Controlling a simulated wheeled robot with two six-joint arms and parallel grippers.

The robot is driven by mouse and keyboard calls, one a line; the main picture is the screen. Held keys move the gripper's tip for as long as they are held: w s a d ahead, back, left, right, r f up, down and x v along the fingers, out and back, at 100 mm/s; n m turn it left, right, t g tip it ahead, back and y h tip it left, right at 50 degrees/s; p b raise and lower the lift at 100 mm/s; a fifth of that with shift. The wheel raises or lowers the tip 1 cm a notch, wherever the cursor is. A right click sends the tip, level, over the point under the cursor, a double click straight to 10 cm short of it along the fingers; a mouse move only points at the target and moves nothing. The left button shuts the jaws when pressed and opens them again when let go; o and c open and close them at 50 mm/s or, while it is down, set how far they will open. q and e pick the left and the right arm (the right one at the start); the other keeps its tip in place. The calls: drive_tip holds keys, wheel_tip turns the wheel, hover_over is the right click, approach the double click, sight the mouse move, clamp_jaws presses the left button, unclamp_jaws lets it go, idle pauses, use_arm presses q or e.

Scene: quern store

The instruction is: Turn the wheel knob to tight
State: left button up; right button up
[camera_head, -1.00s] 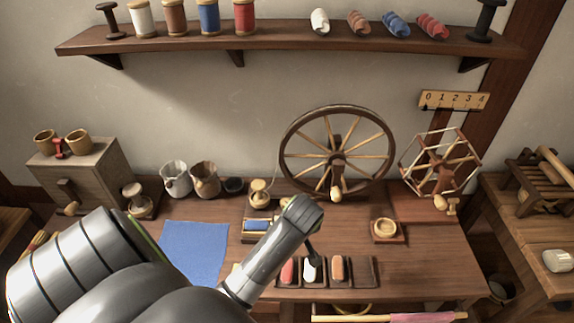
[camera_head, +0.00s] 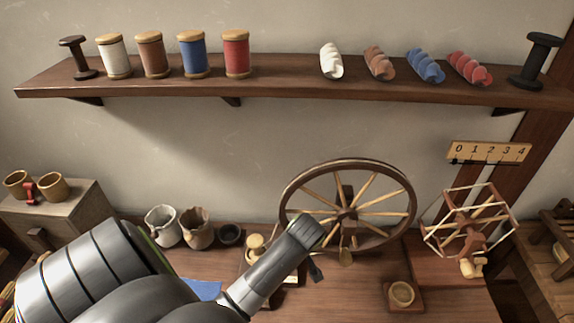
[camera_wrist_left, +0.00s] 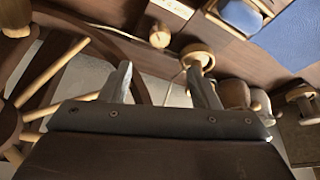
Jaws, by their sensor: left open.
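The spinning wheel (camera_head: 347,212) stands upright at the back of the table, with pale spokes and a dark rim. A pale wooden knob (camera_head: 346,258) shows low in front of it, right of my left arm. My left gripper (camera_head: 314,268) is partly hidden by its own wrist in the head view, left of that knob. In the left wrist view my left gripper (camera_wrist_left: 161,78) is open and empty. A small round wooden knob (camera_wrist_left: 159,36) shows beyond the fingers, touching neither. Part of the wheel (camera_wrist_left: 55,70) fills the left. No tight marking is readable. My right gripper is not in view.
A shelf (camera_head: 275,90) with spools and coloured rolls runs above. Two pots (camera_head: 180,226) stand left of the wheel, and a yarn winder (camera_head: 470,228) stands right. A small bowl (camera_head: 401,293) sits in front. A blue cloth (camera_wrist_left: 300,35) lies on the table.

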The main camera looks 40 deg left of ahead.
use_arm(q)
drive_tip(key=x, duration=1.1)
drive_tip(key=shift+w+a+f, duration=0.1)
drive_tip(key=shift+a, duration=0.05)
drive_tip(key=shift+w+a+f, duration=0.15)
drive_tip(key=shift+a+f, duration=0.1)
drive_tip(key=shift+f, duration=0.4)
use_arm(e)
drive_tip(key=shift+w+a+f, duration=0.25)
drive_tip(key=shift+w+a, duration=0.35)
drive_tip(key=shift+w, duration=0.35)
use_arm(q)
drive_tip(key=c, duration=1)
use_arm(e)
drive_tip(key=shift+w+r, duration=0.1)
